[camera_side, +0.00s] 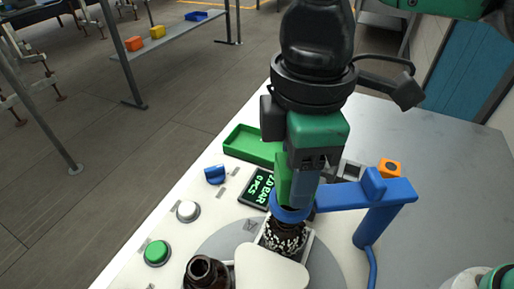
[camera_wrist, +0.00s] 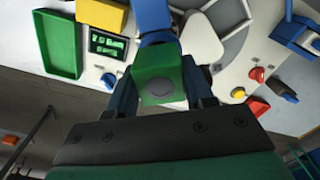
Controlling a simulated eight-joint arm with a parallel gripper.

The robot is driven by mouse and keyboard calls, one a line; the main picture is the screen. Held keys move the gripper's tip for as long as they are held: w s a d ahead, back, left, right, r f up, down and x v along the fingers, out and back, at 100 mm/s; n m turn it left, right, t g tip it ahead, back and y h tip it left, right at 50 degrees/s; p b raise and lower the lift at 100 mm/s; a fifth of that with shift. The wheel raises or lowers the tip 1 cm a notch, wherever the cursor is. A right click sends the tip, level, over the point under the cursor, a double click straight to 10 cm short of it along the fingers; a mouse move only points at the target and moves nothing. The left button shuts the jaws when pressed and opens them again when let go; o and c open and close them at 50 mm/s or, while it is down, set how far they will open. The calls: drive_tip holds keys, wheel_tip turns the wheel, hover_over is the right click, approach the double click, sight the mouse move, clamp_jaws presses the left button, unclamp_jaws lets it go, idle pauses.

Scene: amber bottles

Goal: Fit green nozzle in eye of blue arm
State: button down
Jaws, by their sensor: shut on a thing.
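My gripper (camera_side: 299,188) is shut on the green nozzle (camera_side: 283,184), which is upright between the fingers. In the wrist view, the nozzle (camera_wrist: 158,72) shows as a green block with a grey round spot, with a finger on each side. The blue arm (camera_side: 340,195) reaches left from its post, and its ring-shaped eye (camera_side: 290,214) is directly below the nozzle. The nozzle's lower end meets the eye in the picture; the fingers hide how deep it sits. The blue arm (camera_wrist: 155,22) also shows beyond the nozzle in the wrist view.
An amber bottle with black and white contents (camera_side: 284,238) stands under the eye. An empty-looking amber bottle (camera_side: 207,271) stands at front left. A green tray (camera_side: 250,146), a display (camera_side: 258,189), a blue switch (camera_side: 215,174) and buttons lie left. An orange block (camera_side: 390,168) is behind the arm.

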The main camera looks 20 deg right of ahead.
drive_tip(key=shift+f, duration=0.7)
idle(0.4)
unclamp_jaws()
idle(0.3)
drive_tip(key=shift+r, duration=3)
